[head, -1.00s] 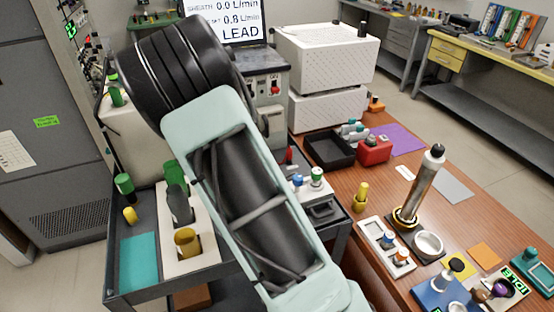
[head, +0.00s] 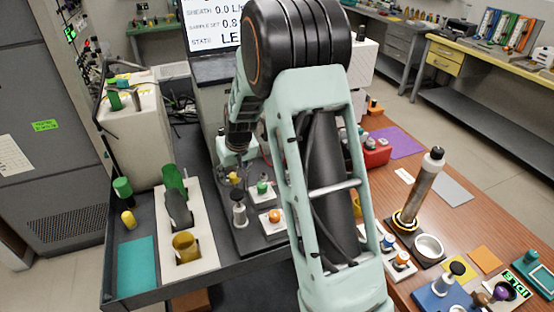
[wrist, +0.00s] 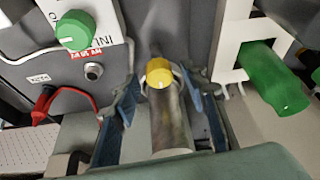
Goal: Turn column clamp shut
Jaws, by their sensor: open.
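In the wrist view, a yellow knob (wrist: 159,73) with a pale pointer mark sits at the end of a grey metal cylinder (wrist: 170,122). I take this knob to be the column clamp, though no label on it shows. My gripper (wrist: 160,84) is open, with one blue-grey finger on each side of the knob and cylinder; whether either finger touches cannot be told. In the head view, my gripper (head: 233,172) points down over the cart, with the small yellow knob (head: 234,178) just beneath it. The knob's base is hidden there.
Close by in the wrist view are a green knob (wrist: 75,30) on a white panel, a red cable plug (wrist: 42,103) and a green cylinder (wrist: 272,78). In the head view, a black-topped post (head: 239,208) and an orange knob (head: 275,215) stand in front of my gripper.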

